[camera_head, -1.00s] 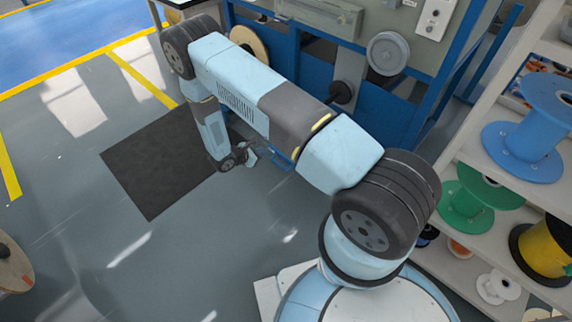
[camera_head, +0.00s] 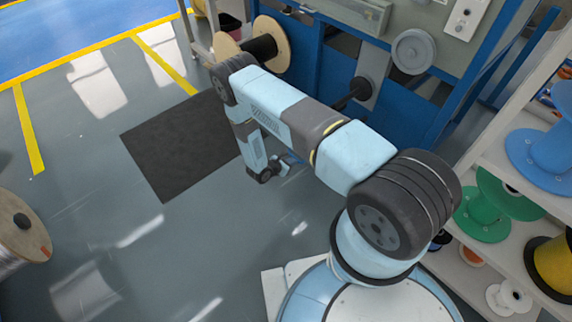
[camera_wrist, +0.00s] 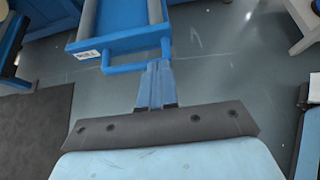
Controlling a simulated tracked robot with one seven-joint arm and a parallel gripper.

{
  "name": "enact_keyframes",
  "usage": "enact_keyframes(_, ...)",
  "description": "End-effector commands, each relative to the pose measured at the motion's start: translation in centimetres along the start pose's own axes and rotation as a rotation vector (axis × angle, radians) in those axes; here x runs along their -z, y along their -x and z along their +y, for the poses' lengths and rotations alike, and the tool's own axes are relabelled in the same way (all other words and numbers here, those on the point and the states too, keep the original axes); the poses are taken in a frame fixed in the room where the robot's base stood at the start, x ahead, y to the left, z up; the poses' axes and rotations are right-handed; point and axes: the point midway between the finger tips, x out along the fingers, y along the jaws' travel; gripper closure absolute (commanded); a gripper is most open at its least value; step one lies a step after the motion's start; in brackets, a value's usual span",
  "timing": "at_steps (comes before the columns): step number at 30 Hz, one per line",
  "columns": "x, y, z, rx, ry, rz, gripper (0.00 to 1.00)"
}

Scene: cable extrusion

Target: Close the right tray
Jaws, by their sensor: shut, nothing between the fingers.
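In the wrist view a blue tray (camera_wrist: 118,36) with a white label and a blue bar handle (camera_wrist: 130,69) sticks out at the top. I cannot tell from the picture whether it is the right tray. My gripper (camera_wrist: 157,66) has its blue fingers shut and empty, with the tips at the right end of the handle. I cannot tell whether they touch it. In the head view my gripper (camera_head: 284,169) is small and low beside the blue machine (camera_head: 310,75). My arm hides most of the tray there.
A dark mat (camera_head: 180,146) lies on the floor left of my arm. A shelf (camera_head: 510,150) with blue, green (camera_head: 483,212) and yellow spools stands close on the right. A wooden spool (camera_head: 262,45) is at the machine's left.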

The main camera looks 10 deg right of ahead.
Motion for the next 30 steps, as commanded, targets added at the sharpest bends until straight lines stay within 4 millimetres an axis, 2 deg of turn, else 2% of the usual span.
enact_keyframes(5,0.0,-3.2,-0.1,0.002,-0.001,0.000,1.00)
enact_keyframes(12,-1.6,-5.5,0.0,0.002,-0.002,-0.001,1.00)
enact_keyframes(18,-2.0,-6.2,0.0,0.000,0.000,0.000,1.00)
enact_keyframes(30,-2.0,-6.2,0.1,-0.002,0.001,0.000,1.00)
